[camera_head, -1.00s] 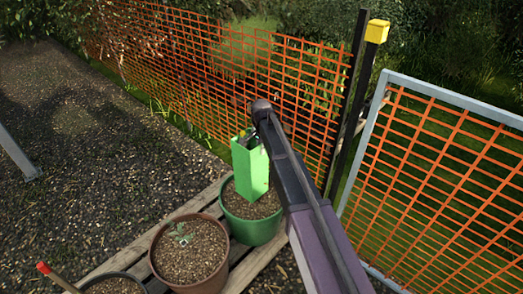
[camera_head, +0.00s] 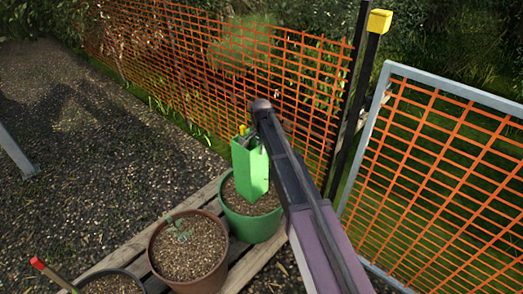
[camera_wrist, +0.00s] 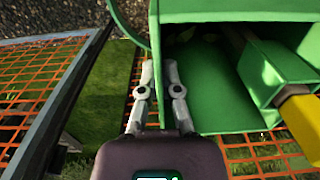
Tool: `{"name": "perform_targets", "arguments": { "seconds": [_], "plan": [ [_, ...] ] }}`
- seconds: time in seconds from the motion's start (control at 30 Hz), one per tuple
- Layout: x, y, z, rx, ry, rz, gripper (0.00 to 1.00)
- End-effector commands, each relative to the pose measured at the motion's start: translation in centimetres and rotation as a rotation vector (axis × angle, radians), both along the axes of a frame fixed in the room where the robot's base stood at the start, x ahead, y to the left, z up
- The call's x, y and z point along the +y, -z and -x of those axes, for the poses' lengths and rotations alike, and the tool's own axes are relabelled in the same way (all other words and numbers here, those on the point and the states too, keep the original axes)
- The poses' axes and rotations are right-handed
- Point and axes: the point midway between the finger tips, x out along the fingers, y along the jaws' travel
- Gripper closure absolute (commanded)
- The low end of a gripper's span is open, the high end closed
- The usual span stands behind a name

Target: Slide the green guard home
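The green guard (camera_head: 249,170) is an open-topped square tube standing in the green pot (camera_head: 249,226) with soil inside. In the wrist view I look down into the guard (camera_wrist: 210,65), and a smaller square sleeve (camera_wrist: 285,65) runs along its inner side. A yellow tip (camera_head: 242,129) shows just above the guard's rim; it also shows beyond the sleeve's end in the wrist view (camera_wrist: 303,118). My gripper (camera_wrist: 159,66) has its fingertips close together on the guard's near wall, one either side. The guard's foot against the soil cannot be judged clearly.
A brown pot (camera_head: 188,265) with a small seedling stands left of the green pot on wooden slats (camera_head: 262,267). A dark pot with a red-tipped stick (camera_head: 38,264) is at lower left. Orange mesh fencing (camera_head: 205,70) and a grey-framed mesh gate (camera_head: 440,170) stand behind and right.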

Motion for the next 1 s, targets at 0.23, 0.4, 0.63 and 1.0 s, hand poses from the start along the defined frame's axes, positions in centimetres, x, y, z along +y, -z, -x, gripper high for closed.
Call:
{"name": "perform_targets", "arguments": {
  "seconds": [0.23,0.4,0.63,1.0],
  "plan": [
    [0.00,0.46,0.00,0.000,0.000,0.000,1.00],
    [0.00,0.42,0.00,0.000,0.000,0.000,1.00],
    [0.00,0.42,0.00,0.000,0.000,0.000,0.51],
    [0.00,0.43,0.00,0.000,0.000,0.000,0.51]
  ]
}}
